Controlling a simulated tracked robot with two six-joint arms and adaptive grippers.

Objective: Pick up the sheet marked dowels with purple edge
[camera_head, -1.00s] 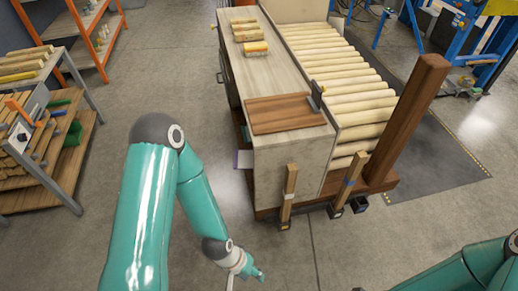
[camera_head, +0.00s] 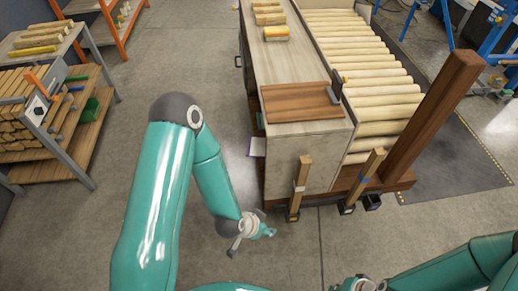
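A pale sheet (camera_head: 258,147) with a purple left edge sticks out from the left side of the wooden cabinet, near its front corner. Any marking on it is too small to read. My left gripper (camera_head: 251,240) is below the sheet in the picture, over the floor and apart from it. Its two fingers are spread, with nothing between them. My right gripper (camera_head: 358,286) shows only in part at the bottom edge, and its fingers cannot be made out.
The cabinet top (camera_head: 285,70) carries a brown board (camera_head: 300,101) and several wood pieces. Log rollers (camera_head: 375,95) run along its right side. A thick brown post (camera_head: 432,115) rises at the front right. A shelf (camera_head: 50,165) stands at left. Floor between shelf and cabinet is clear.

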